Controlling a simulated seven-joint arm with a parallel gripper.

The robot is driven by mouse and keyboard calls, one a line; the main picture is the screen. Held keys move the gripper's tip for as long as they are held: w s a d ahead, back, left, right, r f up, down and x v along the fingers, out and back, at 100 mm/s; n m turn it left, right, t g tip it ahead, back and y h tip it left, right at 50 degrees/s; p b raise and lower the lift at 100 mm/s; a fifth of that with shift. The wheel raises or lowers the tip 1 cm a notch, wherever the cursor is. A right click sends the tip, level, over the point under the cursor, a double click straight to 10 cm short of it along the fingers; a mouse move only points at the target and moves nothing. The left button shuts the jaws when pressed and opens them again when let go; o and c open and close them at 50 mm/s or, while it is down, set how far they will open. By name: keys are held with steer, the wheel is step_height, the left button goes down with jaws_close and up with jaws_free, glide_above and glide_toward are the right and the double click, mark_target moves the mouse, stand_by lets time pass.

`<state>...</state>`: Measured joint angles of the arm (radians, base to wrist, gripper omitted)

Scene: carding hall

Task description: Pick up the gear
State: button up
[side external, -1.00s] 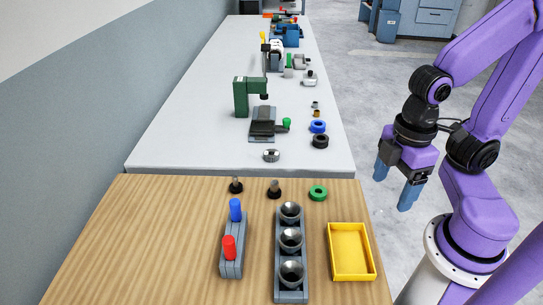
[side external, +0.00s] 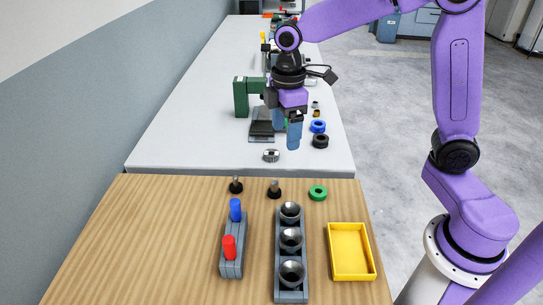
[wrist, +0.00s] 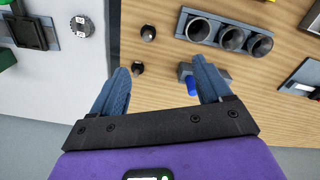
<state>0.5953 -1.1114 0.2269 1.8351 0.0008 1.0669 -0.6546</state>
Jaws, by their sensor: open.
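A small silver ring-shaped part (side external: 271,155), which looks like the gear, lies flat near the front edge of the grey table (side external: 200,145). It also shows in the wrist view (wrist: 82,26), at the upper left, with a dark hole and dark marks on its face. My gripper (side external: 286,130) is open and empty, raised above the grey table, and its fingers point down. In the wrist view my gripper (wrist: 163,75) has its fingers wide apart, with the silver part outside them to the left.
Blue (side external: 318,126) and black rings (side external: 320,141) lie right of the silver part. A green press (side external: 241,98) stands behind. The wooden table (side external: 150,245) holds two black knobs, a green ring (side external: 318,193), a cup block (side external: 291,265), a peg block (side external: 232,262) and a yellow tray (side external: 333,268).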

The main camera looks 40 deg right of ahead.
steer(key=w+d+f, duration=0.1)
steer(key=w+d, duration=0.3)
steer(key=w, duration=0.6)
glide_above(271, 150)
steer(key=s+a, duration=0.1)
steer(key=a, duration=0.1)
step_height(271, 150, down, 2)
steer(key=shift+n, duration=0.3)
steer(key=f, duration=1.7)
steer(key=shift+s+d+f, duration=0.15)
steer(key=shift+d, duration=0.2)
steer(key=c, duration=1.2)
steer(key=shift+c, duration=0.2)
